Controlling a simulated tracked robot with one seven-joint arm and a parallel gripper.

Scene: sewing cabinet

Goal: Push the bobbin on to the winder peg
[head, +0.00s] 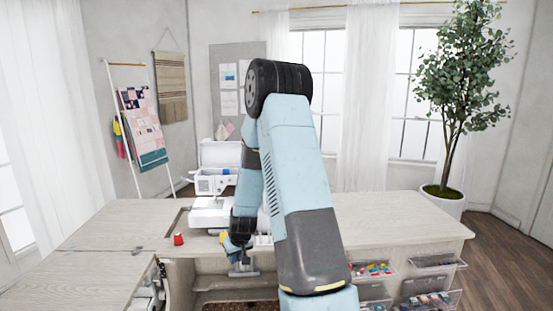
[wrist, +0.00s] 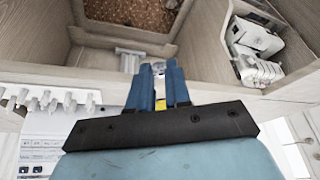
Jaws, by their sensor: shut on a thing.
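My gripper (head: 238,256) hangs at the front edge of the cabinet top, pointing down, in the head view. In the wrist view its two blue fingers (wrist: 159,74) are close together, shut on a small pale thing at the fingertips, which looks like the bobbin (wrist: 158,66). The fingers hide most of it. The white sewing machine (head: 212,214) stands just behind and left of my gripper in the head view. I cannot make out the winder peg in either view.
A red spool (head: 178,240) stands on the top, left of my gripper. A white rack with several pegs (wrist: 50,101) is at the left of the wrist view. An open compartment (wrist: 258,45) holds white items. Clear drawers (head: 375,270) stick out at right. The tabletop's right side is clear.

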